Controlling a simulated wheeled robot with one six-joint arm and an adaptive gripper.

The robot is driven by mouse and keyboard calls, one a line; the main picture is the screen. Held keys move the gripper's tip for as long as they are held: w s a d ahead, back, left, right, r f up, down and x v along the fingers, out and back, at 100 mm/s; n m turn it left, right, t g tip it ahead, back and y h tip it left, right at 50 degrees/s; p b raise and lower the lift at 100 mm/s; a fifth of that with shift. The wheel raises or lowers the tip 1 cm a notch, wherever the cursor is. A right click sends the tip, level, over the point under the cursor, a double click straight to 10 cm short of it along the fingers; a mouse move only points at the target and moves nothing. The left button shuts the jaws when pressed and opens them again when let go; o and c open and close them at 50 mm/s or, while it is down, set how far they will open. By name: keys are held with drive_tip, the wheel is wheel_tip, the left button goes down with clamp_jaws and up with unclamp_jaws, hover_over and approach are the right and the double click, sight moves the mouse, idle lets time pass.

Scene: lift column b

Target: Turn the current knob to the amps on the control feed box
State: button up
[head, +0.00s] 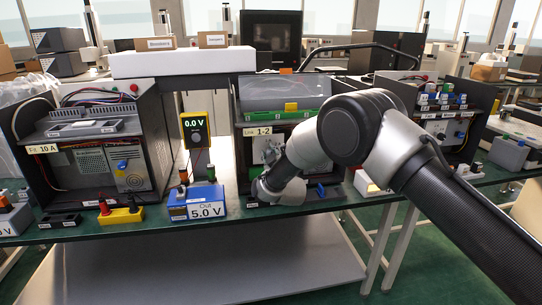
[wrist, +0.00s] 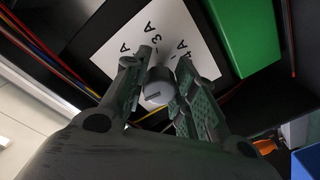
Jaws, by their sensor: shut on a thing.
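In the wrist view a round grey knob (wrist: 157,86) with a pointer line on its face sits between the two fingers of my gripper (wrist: 163,72), which is shut on it. A white scale card (wrist: 152,30) lies behind it with printed marks; "3 A" and "4 A" can be read, others are partly covered by the fingers. My wrist hides the knob there, and the fingers cannot be made out.
A green block (wrist: 243,35) stands beside the card, with red and yellow wires (wrist: 40,45) at the left. In the head view, a blue "Out 5.0 V" unit (head: 197,203) and a yellow "0.0 V" meter (head: 195,128) stand left of my wrist. An open box (head: 445,135) stands to the right.

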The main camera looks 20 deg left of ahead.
drive_tip(key=m, duration=0.4)
drive_tip(key=shift+f, duration=0.1)
drive_tip(key=m, duration=0.5)
drive_tip(key=shift+s, duration=0.1)
drive_tip(key=m, duration=0.5)
drive_tip(key=shift+a+t, duration=0.1)
drive_tip(key=shift+t, duration=0.2)
drive_tip(key=m, duration=0.3)
drive_tip(key=shift+m+h, duration=0.3)
drive_tip(key=shift+m, duration=0.1)
drive_tip(key=m, duration=0.4)
drive_tip(key=shift+m, duration=0.3)
drive_tip(key=m, duration=0.4)
drive_tip(key=shift+m, duration=0.3)
drive_tip(key=m, duration=0.4)
drive_tip(key=shift+m+h, duration=0.3)
drive_tip(key=shift+m, duration=1.8)
